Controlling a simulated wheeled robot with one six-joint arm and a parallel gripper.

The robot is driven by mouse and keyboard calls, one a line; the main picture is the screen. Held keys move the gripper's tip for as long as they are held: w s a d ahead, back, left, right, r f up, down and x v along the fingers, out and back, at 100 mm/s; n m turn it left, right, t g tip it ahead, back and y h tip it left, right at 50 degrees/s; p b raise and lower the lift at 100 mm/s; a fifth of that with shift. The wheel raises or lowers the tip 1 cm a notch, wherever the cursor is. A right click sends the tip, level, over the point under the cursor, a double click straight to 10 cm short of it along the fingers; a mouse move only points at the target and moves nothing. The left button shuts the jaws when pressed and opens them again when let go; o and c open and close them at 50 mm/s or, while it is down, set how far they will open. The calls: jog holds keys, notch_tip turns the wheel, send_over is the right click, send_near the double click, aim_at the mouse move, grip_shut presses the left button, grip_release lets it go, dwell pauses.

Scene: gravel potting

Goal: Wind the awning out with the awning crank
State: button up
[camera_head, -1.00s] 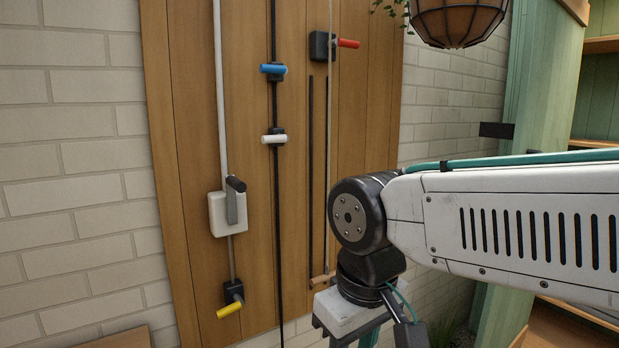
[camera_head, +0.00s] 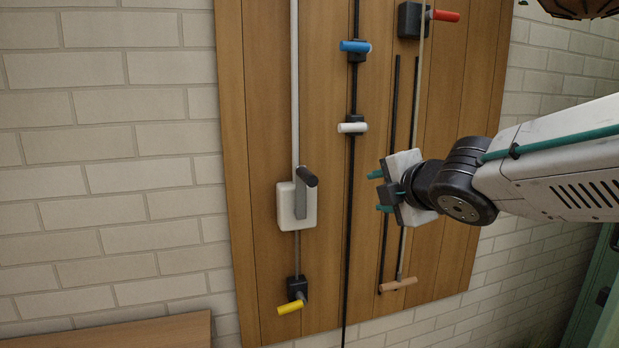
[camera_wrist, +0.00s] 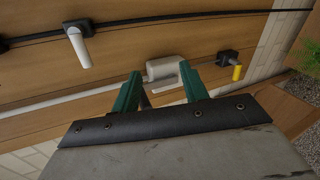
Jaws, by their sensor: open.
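The awning crank is likely the grey arm (camera_head: 300,203) with a black grip (camera_head: 307,177) on a white box (camera_head: 283,208) on the wooden panel. A pale rod runs up from the box. In the wrist view the white box (camera_wrist: 163,68) shows beyond my fingers, and the grip is partly hidden by the left finger. My gripper (camera_head: 380,191) has green fingers, is open and empty, and points left toward the panel. It is to the right of the crank and apart from it. It also shows in the wrist view (camera_wrist: 160,74).
Near the crank are a yellow handle (camera_head: 290,308) below, and white (camera_head: 352,128) and blue (camera_head: 355,47) handles on a black rod. A red handle (camera_head: 444,16) and a wooden pull (camera_head: 398,285) are farther right. A wooden surface (camera_head: 130,332) stands low left.

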aim_at(299, 177)
jog(key=w+a+n+y, duration=0.1)
jog(key=w+a+n, duration=0.1)
jog(key=a, duration=0.2)
jog(key=w+a+n+y, duration=0.2)
jog(key=a+n, duration=0.1)
jog(key=a, duration=0.2)
jog(key=w+a+n+y, duration=0.2)
jog(key=w+a+n, duration=0.1)
jog(key=a, duration=0.1)
jog(key=shift+a+r+g, duration=0.3)
grip_shut()
